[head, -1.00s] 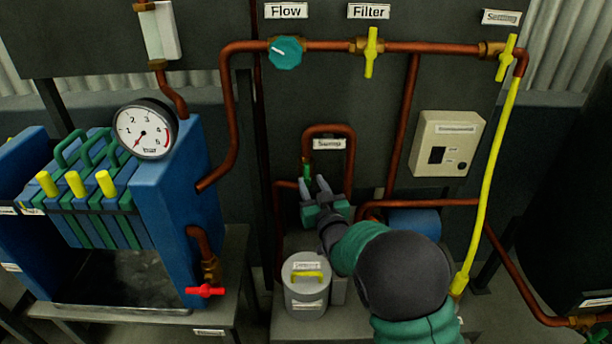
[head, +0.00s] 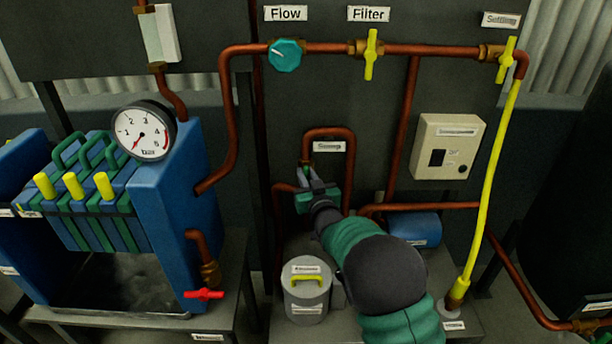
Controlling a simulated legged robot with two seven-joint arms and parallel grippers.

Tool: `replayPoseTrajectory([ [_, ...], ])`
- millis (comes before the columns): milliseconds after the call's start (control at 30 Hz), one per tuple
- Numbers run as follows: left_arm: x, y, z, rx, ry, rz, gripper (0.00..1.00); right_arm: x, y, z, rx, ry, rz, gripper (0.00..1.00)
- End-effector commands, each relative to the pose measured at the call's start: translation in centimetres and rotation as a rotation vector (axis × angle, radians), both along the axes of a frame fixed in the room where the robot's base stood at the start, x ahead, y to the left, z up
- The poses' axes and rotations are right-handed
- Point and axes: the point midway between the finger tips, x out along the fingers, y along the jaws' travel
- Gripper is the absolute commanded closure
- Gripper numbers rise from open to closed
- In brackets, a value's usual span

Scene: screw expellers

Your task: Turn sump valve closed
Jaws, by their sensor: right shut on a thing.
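The sump valve sits on the copper pipe just below the sump label (head: 329,146), at the middle of the head view. Only a small green bit of its handle (head: 305,169) shows; my gripper hides the rest. My right gripper (head: 309,178) is at this valve with its fingers shut on the handle. My right arm reaches up to it from the lower right. How far the handle is turned cannot be told. My left gripper is not in view.
A grey canister with a yellow handle (head: 306,297) stands below my right gripper. A blue filter press with a gauge (head: 142,131) is at left. Copper pipes, a teal flow knob (head: 285,55) and yellow valves (head: 371,54) are above. A control box (head: 447,147) is at right.

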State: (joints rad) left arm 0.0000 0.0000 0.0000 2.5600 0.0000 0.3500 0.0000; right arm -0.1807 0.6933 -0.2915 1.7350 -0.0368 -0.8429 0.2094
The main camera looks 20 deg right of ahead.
Motion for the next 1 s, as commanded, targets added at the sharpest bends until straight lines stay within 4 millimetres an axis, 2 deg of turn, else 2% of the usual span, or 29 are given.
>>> replayPoseTrajectory([
  [467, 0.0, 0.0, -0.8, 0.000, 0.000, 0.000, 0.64, -0.1, -0.2, -0.2, 0.064, -0.019, -0.001, 1.00],
  [667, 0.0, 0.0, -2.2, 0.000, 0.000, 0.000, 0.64, -0.2, -0.6, -0.4, 0.186, -0.055, -0.001, 1.00],
  [1000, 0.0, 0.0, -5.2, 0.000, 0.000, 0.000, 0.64, -0.4, -1.5, -0.9, 0.486, -0.141, -0.003, 1.00],
])
